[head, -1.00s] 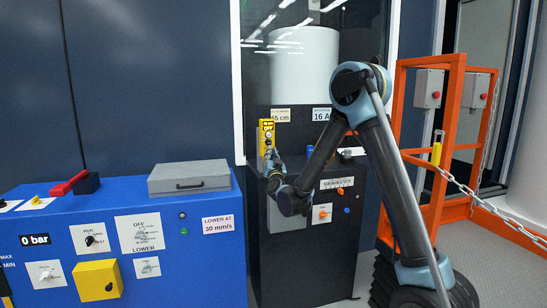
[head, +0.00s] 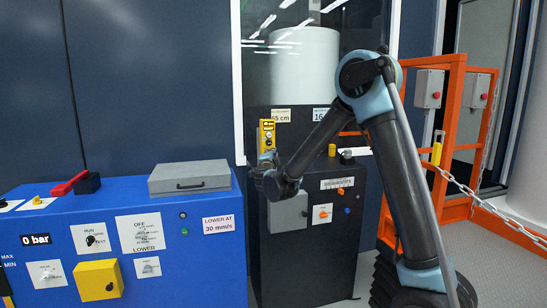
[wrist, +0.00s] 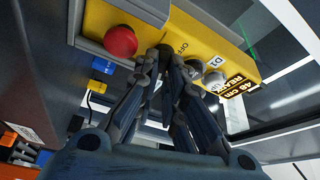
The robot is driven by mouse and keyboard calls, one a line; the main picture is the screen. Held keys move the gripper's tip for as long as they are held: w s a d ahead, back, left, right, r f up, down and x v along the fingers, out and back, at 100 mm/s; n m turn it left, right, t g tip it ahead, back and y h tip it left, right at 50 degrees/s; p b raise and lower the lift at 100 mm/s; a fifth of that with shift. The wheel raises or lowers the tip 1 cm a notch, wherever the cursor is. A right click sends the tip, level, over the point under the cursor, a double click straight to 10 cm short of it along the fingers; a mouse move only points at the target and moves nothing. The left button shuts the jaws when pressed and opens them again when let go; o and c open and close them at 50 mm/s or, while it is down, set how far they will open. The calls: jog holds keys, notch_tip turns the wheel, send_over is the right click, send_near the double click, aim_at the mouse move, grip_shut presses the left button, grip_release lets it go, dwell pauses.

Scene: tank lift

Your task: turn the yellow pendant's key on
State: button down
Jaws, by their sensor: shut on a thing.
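The yellow pendant (head: 267,130) hangs upright on the front of the dark cabinet, under the glass. It also fills the upper part of the wrist view (wrist: 205,38), with a red button (wrist: 121,41), the word OFF, a grey knob by a D1 label, and a black display with yellow text. My gripper (head: 266,160) is at the pendant's lower part. In the wrist view its fingertips (wrist: 168,58) are closed together just below the OFF mark, shut on the key, which the fingers mostly hide.
A blue console (head: 120,225) with switches and a grey case (head: 189,177) stands left. The dark cabinet (head: 300,265) carries a grey box and an orange switch below my gripper. An orange rail (head: 452,130) with a chain (head: 490,205) stands right.

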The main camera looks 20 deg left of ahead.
jog(key=shift+w+m+g+h, duration=0.15)
jog(key=shift+m+g, duration=0.15)
jog(key=shift+m, duration=0.45)
jog(key=shift+m+g+h, duration=0.15)
jog(key=shift+m+g, duration=0.15)
jog(key=shift+m, duration=0.45)
jog(key=c, duration=1.8)
grip_release()
jog(key=shift+o, duration=0.6)
jog(key=shift+w+f, duration=0.15)
jog(key=shift+s, duration=0.25)
jog(key=s+d, duration=0.1)
jog(key=s, duration=0.6)
jog(key=shift+s, duration=0.25)
